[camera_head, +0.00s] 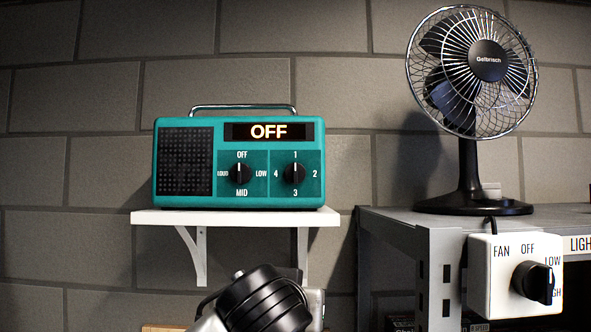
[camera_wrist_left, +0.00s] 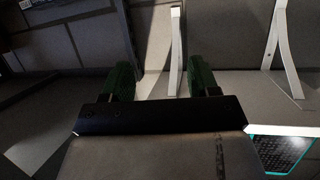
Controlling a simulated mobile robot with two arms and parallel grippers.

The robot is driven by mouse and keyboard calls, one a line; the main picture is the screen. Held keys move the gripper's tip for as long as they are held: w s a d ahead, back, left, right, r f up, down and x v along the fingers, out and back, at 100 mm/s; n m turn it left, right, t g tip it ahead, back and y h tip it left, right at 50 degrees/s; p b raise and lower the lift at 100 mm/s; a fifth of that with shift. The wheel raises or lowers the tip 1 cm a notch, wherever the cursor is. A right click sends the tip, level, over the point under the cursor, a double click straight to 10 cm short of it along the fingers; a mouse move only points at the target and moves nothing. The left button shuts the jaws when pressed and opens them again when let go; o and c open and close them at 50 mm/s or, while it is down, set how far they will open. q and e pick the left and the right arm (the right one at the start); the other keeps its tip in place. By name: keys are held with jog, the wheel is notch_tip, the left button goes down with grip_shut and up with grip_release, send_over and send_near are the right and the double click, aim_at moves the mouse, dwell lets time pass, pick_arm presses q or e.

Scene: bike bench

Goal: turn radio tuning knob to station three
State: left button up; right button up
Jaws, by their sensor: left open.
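The teal radio (camera_head: 262,140) stands on a white wall shelf (camera_head: 237,217) in the head view. Its display (camera_head: 268,131) reads OFF. The tuning knob (camera_head: 295,174), marked 1 to 4, is the right one; its pointer line looks upright, towards 1. The volume knob (camera_head: 239,174) is left of it, its line upright towards OFF. A dark part of my arm shows below the shelf. In the left wrist view my left gripper (camera_wrist_left: 162,82) has its dark green fingers apart and nothing between them. A teal corner of the radio (camera_wrist_left: 285,155) shows lower right there, away from the fingers.
White shelf brackets (camera_wrist_left: 176,50) show beyond the fingers in the left wrist view. At right in the head view, a fan (camera_head: 470,190) stands on a grey metal rack (camera_head: 400,228). A white fan switch box (camera_head: 490,290) hangs on its front. Space before the radio is clear.

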pick_arm(q)
notch_tip(320, 180, up, 11)
jog(key=s+n+t+y, duration=0.1)
jog(key=s+t, duration=0.1)
jog(key=n+t+y, duration=0.2)
send_near(295, 169)
jog(key=w+p, duration=0.6)
jog(key=w, duration=0.1)
jog(key=shift+w+r, duration=0.2)
jog(key=shift+w, duration=0.05)
jog(key=shift+w+f+p, duration=0.25)
jog(key=shift+w+p, duration=0.25)
jog(key=shift+w, duration=0.4)
